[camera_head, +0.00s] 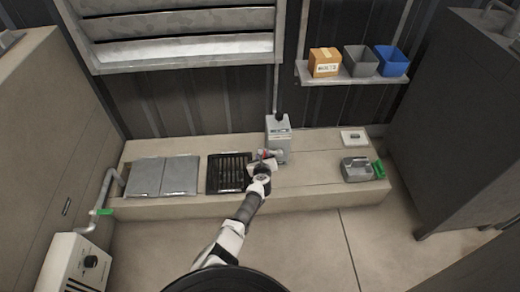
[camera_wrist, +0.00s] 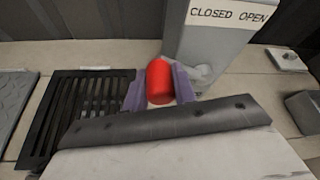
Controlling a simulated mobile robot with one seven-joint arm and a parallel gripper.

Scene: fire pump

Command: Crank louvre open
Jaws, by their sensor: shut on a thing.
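The louvre (camera_head: 180,35) is the slatted panel on the back wall, its slats tilted with gaps between them. A grey crank box (camera_head: 279,139) stands on the ledge below it, with a rod running up from its top. In the wrist view the box (camera_wrist: 207,45) carries a label (camera_wrist: 229,14) reading CLOSED and OPEN. My gripper (camera_wrist: 159,88) is shut on the red crank handle (camera_wrist: 159,80), with a purple finger on each side. The handle is in front of the box, at its lower left. In the head view my gripper (camera_head: 263,166) partly hides the crank.
A black grate (camera_head: 228,173) lies left of the crank, with grey plates (camera_head: 163,176) beyond it. A grey device (camera_head: 357,169) sits on the ledge at right. A shelf (camera_head: 352,80) holds a cardboard box and two bins. Open floor lies in front.

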